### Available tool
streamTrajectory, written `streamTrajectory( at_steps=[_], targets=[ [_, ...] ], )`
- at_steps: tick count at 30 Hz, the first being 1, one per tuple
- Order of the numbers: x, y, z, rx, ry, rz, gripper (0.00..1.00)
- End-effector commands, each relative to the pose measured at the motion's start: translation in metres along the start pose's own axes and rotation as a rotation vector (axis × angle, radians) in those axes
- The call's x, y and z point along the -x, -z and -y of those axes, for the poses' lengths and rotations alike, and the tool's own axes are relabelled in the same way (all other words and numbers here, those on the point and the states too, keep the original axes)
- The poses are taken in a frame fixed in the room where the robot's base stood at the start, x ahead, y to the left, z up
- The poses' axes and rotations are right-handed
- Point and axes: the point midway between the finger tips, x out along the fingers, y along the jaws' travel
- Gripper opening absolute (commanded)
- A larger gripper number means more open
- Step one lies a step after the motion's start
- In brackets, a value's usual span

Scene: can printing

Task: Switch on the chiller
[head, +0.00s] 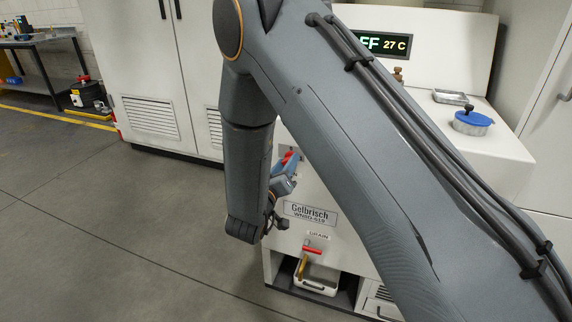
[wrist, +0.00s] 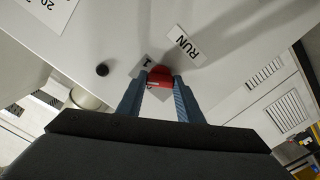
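The chiller (head: 345,190) is the white machine with a nameplate and a sloped display panel. Its display (head: 388,45) shows "FF" and 27 C; my arm covers its left part. A red rotary switch (wrist: 160,76) sits on a plate marked 1 on the chiller's front, beside a RUN label (wrist: 185,46). The red switch also shows in the head view (head: 288,156), partly hidden by my arm. My gripper (wrist: 161,78) has its blue fingers on both sides of the switch, with no clear gap showing. It appears shut on it. In the head view my gripper (head: 284,178) is partly hidden.
A red-handled drain valve (head: 312,249) sits low on the chiller, above a white tray (head: 318,282). A small black knob (wrist: 102,70) is left of the switch. A blue-lidded container (head: 472,118) stands on top. Open floor (head: 110,230) lies to the left.

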Motion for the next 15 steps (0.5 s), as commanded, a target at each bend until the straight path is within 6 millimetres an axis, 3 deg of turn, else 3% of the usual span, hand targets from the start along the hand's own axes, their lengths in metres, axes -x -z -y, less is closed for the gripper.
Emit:
streamTrajectory(
  at_steps=[15],
  targets=[
    [0.0003, 0.0003, 0.0005, -0.126, 0.002, 0.000, 0.10]
  ],
)
